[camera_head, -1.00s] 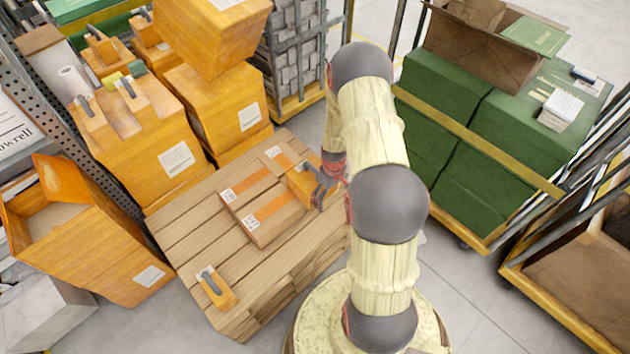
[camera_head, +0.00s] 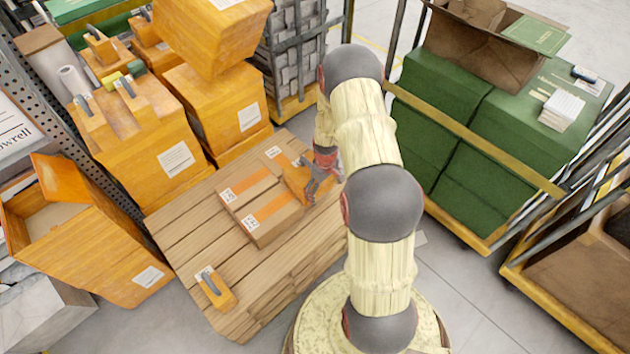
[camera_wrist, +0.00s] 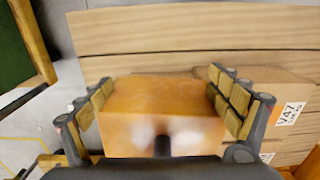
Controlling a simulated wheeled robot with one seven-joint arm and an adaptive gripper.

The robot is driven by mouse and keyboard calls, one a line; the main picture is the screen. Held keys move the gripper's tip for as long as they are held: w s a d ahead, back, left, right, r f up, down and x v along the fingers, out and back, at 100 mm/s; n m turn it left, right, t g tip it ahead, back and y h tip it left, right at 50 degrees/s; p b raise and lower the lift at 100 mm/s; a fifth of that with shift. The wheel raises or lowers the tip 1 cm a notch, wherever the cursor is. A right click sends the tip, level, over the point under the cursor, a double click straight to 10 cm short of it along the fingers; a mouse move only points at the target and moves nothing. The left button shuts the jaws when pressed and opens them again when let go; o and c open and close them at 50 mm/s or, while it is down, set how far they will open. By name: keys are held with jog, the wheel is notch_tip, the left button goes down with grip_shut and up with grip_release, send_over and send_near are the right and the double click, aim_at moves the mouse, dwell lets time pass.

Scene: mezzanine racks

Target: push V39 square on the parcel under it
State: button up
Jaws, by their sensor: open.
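An orange-brown block-shaped parcel (camera_wrist: 160,100) stands between my open fingers in the wrist view. In the head view it is the orange box (camera_head: 296,180) at the right end of the flat parcels, partly hidden by my gripper (camera_head: 318,182). In the wrist view my gripper (camera_wrist: 165,100) has padded fingers on both sides of the block, close to it; I cannot tell whether they touch. A flat parcel labelled V47 (camera_wrist: 275,107) lies to the right. Two flat brown parcels with orange tape (camera_head: 248,188) (camera_head: 272,218) lie side by side on the pallet. No V39 label is readable.
The wooden pallet (camera_head: 190,240) has bare planks at left and front. A small orange block with a grey piece (camera_head: 214,288) lies at its front. Orange cartons (camera_head: 165,150) stand behind. A cart with green boxes (camera_head: 480,150) stands at right.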

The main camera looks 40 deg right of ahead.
jog(key=shift+w+a, duration=0.1)
jog(key=shift+w, duration=1.2)
dwell(1.1)
jog(key=shift+s, duration=0.1)
notch_tip(320, 180, up, 13)
jog(key=s+p, duration=0.3)
jog(key=p, duration=0.6)
dwell(0.7)
jog(key=shift+c, duration=0.5)
